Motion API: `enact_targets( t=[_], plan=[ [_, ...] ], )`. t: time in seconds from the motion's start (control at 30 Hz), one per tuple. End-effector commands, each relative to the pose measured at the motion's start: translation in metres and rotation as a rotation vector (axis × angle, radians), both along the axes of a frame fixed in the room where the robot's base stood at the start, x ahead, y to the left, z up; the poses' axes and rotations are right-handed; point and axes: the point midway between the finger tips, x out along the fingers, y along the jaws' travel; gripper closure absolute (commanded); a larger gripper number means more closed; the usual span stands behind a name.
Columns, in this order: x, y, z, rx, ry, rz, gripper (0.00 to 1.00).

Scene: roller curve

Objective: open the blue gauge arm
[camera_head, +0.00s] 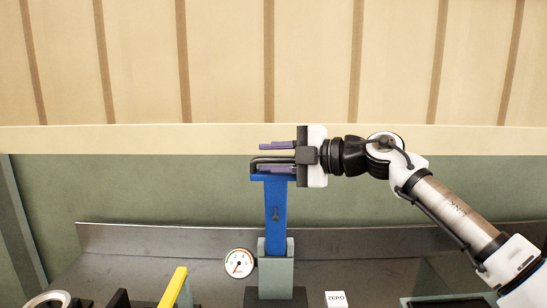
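The blue gauge arm (275,205) stands upright from a grey-green block (276,275) on a dark base. A dark handle bar (268,159) is at its top end. My gripper (277,157) comes in from the right at the height of this bar. Its two purple fingers are apart, one above the bar and one at or behind the top of the blue arm. A gap shows between the upper finger and the bar. The lower finger is partly hidden, and I cannot tell if it touches.
A round dial gauge (239,263) is left of the block. A yellow bar (173,287) and a metal ring (48,299) are at lower left. A white ZERO card (336,299) lies right of the base. A dark tray (450,300) is at lower right. Behind is a slatted wall.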

Motion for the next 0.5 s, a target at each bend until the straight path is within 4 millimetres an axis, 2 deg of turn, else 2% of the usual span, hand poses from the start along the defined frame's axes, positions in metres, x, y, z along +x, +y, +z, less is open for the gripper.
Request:
enact_targets(
  t=[0.03,0.13,0.23,0.5],
  plan=[
    [0.001,0.000,-0.006,-0.007,0.006,0.000,0.66],
    [0.000,-0.004,-0.007,-0.007,0.006,-0.002,0.66],
    [-0.003,-0.016,-0.007,-0.006,0.006,-0.006,0.66],
    [-0.026,-0.072,0.003,-0.002,0.003,-0.008,0.66]
  ],
)
